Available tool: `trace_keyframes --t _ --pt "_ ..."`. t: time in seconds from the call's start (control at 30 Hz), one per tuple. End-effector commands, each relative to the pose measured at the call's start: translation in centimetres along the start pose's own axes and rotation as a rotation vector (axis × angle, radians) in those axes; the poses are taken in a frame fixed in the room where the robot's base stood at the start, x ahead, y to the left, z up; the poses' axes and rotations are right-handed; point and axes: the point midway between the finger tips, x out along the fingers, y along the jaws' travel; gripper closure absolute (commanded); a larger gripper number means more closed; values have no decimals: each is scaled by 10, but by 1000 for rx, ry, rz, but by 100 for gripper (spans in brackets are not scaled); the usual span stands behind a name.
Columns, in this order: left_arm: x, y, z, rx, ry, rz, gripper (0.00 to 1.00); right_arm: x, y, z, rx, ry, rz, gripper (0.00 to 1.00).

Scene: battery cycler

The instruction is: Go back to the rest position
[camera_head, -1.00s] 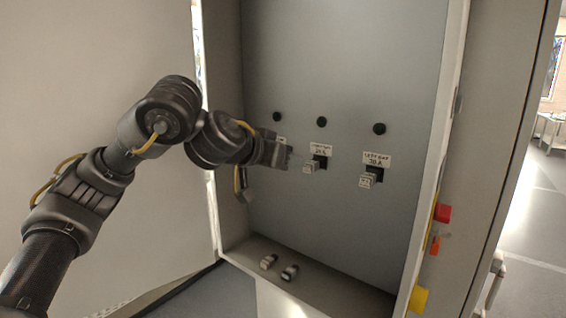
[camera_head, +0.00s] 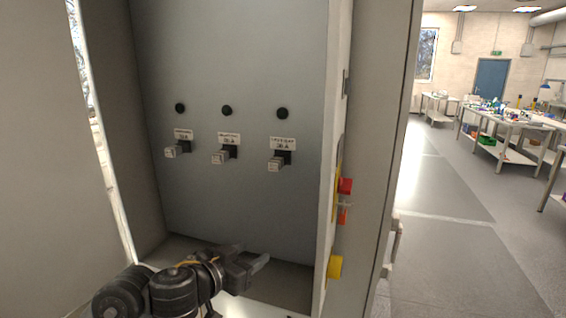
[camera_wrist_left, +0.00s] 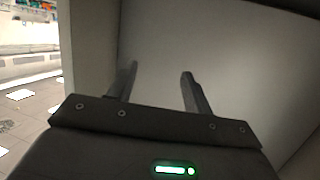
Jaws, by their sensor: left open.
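My left gripper (camera_head: 262,266) is low in the cabinet opening in the head view, near the bottom ledge, below the row of plugs. In the left wrist view its two fingers (camera_wrist_left: 158,82) stand apart with nothing between them, facing a plain pale surface. On the grey back panel (camera_head: 230,60) sit three plug-like blocks under labels: a left one (camera_head: 171,152), a middle one (camera_head: 218,158) and a right one (camera_head: 274,164). The gripper is apart from all three. My right gripper is not in view.
A round black knob (camera_head: 227,111) sits above each label. The cabinet's right edge carries a red button (camera_head: 345,185) and a yellow part (camera_head: 335,267). Open floor (camera_head: 440,235) lies to the right, with work tables (camera_head: 505,125) farther back.

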Motion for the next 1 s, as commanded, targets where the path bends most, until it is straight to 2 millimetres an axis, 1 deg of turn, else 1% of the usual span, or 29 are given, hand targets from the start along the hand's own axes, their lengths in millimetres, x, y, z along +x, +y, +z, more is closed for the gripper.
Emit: trace_keyframes --t 0.03,0.17,0.2,0.27,0.3,0.37,0.4,0.47,0.5,0.6,0.7,0.8,0.97,1.0 --pt "-4 5 27 -32 -21 -18 50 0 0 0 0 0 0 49" --pt "-22 5 90 -83 -99 -102 50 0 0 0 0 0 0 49" --pt "-31 4 112 -99 -135 -131 50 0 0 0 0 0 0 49" --pt "-46 2 146 -122 -203 -174 50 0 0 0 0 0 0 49" --pt "-58 2 169 -140 -253 -202 50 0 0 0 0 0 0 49" --pt "-79 2 206 -161 -341 -240 50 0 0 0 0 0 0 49" --pt "-95 3 229 -175 -402 -261 50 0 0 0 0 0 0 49" --pt "-119 5 261 -192 -490 -285 50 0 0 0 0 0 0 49" --pt "-134 7 279 -202 -545 -297 50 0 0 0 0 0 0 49" --pt "-170 13 316 -223 -666 -313 50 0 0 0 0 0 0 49" --pt "-202 21 344 -240 -768 -318 50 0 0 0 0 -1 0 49" --pt "-232 30 367 -256 -859 -316 50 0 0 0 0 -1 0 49" --pt "-279 45 396 -283 -994 -304 50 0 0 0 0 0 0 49" --pt "-277 45 408 -282 -1009 -300 50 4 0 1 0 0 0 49"
